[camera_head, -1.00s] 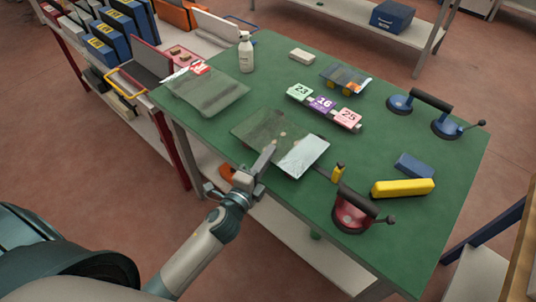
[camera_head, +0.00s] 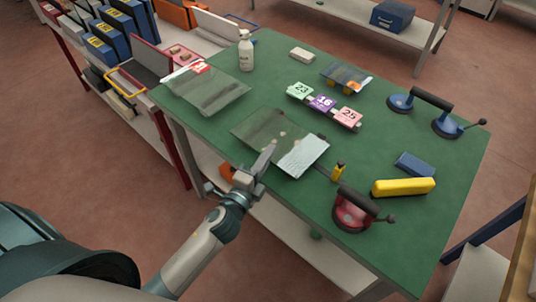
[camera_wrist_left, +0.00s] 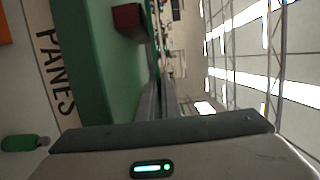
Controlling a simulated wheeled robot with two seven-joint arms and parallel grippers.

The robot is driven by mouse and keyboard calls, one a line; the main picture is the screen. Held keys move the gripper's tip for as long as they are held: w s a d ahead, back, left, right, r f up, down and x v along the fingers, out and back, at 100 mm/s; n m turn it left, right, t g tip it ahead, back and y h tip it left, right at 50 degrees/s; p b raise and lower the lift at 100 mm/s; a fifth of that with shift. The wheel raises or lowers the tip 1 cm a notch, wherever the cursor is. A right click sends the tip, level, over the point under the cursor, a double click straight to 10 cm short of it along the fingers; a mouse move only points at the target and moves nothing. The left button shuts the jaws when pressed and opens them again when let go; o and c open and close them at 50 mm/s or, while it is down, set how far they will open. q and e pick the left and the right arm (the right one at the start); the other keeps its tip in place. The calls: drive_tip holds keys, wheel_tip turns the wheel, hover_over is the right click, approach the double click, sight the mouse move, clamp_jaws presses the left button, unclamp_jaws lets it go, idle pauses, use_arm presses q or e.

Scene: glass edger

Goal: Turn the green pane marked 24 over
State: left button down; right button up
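A greenish glass pane (camera_head: 258,130) lies at the front edge of the green table, with a pale reflection over its right part. I cannot read a 24 on it. My left gripper (camera_head: 268,153) is at its front edge, one finger showing over the glass. In the left wrist view the two fingers (camera_wrist_left: 159,98) are close together, seen nearly edge-on; whether they clamp the pane cannot be told. Another greenish pane (camera_head: 208,92) with a red-and-white tag (camera_head: 200,68) lies at the table's left end. My right gripper is out of view.
A white bottle (camera_head: 246,54) stands at the back left.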

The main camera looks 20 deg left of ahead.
use_arm(q)
drive_tip(key=shift+f+b, duration=0.35)
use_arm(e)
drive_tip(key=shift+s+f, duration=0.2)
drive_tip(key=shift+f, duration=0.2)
use_arm(q)
drive_tip(key=c, duration=1.9)
unclamp_jaws()
drive_tip(key=shift+c, duration=0.2)
drive_tip(key=shift+o, duration=0.2)
drive_tip(key=shift+f, duration=0.1)
drive_tip(key=s+a+b, duration=0.1)
drive_tip(key=s+b, duration=0.3)
drive_tip(key=s, duration=1.3)
drive_tip(key=shift+s+a+b, duration=0.2)
drive_tip(key=shift+a+b, duration=0.15)
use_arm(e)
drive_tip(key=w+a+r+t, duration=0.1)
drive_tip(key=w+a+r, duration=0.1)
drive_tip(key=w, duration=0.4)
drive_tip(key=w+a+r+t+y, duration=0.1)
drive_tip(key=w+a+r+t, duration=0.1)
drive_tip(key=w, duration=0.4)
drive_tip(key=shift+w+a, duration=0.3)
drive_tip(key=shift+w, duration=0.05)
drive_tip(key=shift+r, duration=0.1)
